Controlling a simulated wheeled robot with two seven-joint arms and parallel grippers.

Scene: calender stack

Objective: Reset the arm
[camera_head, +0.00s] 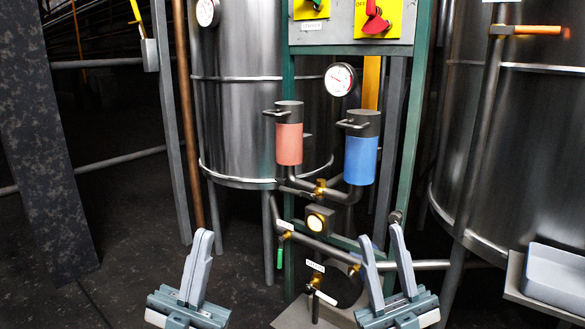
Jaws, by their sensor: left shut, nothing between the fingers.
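My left gripper (201,236) is at the lower left of the head view. Its grey fingers point up and are shut with nothing between them. My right gripper (382,236) is at the lower right of centre. Its two fingers stand apart with nothing seen between them, so it is open. Both grippers appear in front of the green frame (289,75) and its piping, and neither visibly holds anything. Most of both arms is out of view below.
A red canister (289,143) and a blue canister (361,160) hang on the frame. Steel tanks (235,110) stand behind and to the right. A grey tray (556,276) is at the lower right. A dark pillar (40,150) is at left. Dark floor is open at lower left.

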